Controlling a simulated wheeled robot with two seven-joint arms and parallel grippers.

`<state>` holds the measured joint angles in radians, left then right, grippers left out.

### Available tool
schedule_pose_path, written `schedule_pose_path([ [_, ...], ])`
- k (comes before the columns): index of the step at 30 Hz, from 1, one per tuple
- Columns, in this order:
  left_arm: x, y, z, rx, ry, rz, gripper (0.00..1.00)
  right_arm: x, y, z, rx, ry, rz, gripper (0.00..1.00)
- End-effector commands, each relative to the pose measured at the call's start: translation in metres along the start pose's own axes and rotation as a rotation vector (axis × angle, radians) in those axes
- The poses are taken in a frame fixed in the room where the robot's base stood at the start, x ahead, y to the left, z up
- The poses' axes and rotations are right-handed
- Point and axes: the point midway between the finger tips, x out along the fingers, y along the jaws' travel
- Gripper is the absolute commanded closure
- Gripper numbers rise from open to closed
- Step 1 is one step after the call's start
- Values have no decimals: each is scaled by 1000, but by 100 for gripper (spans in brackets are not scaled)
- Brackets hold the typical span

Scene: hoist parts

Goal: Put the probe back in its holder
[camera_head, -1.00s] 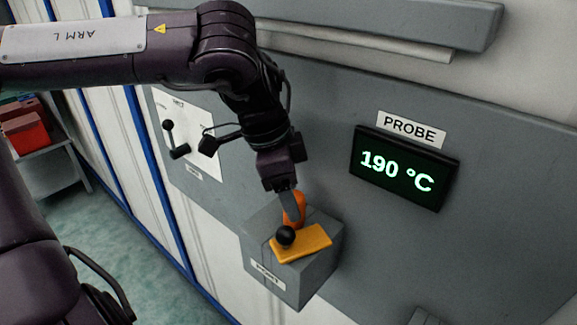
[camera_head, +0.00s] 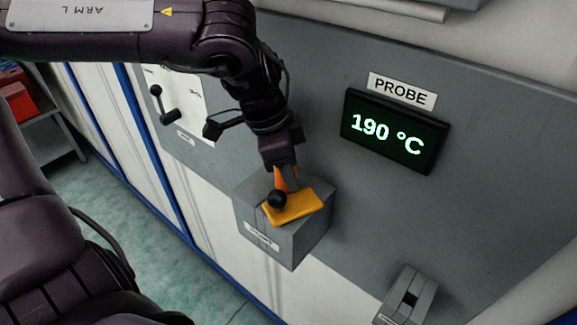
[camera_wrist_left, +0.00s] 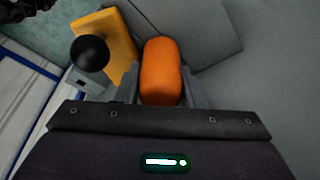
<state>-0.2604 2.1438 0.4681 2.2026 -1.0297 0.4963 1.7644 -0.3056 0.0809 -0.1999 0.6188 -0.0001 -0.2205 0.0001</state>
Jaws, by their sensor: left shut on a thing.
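My left gripper (camera_head: 287,181) is shut on an orange, rounded handle (camera_wrist_left: 160,70), seemingly the probe. The handle also shows in the head view (camera_head: 281,178) at the top of a grey box (camera_head: 300,241). The box is fixed to the wall panel and carries a yellow plate (camera_head: 302,208) and a black ball knob (camera_head: 277,199). The probe's lower part is hidden, so I cannot tell whether it is inside the box. A grey slotted block (camera_head: 421,296), possibly the holder, is on the panel at lower right; its label is unreadable. My right gripper is not in view.
A dark display (camera_head: 396,131) reads 190 °C below a PROBE sign (camera_head: 402,91). A small lever (camera_head: 163,105) sits on a white plate at the left. A shelf with red bins (camera_head: 20,103) stands far left. The panel between box and slotted block is clear.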

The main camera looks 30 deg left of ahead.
Motion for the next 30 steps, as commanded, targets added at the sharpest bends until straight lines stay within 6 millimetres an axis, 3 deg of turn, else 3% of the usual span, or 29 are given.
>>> schedule_pose_path([
  [1, 0, 0, 0, 0, 1, -1, 66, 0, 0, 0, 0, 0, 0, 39],
  [6, 0, 0, 0, 0, 1, -1, 87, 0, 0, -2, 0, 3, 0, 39],
  [17, -3, 0, -1, 1, 2, -1, 87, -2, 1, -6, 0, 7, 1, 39],
  [30, -24, 0, -7, 1, 2, -1, 87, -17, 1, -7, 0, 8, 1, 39],
])
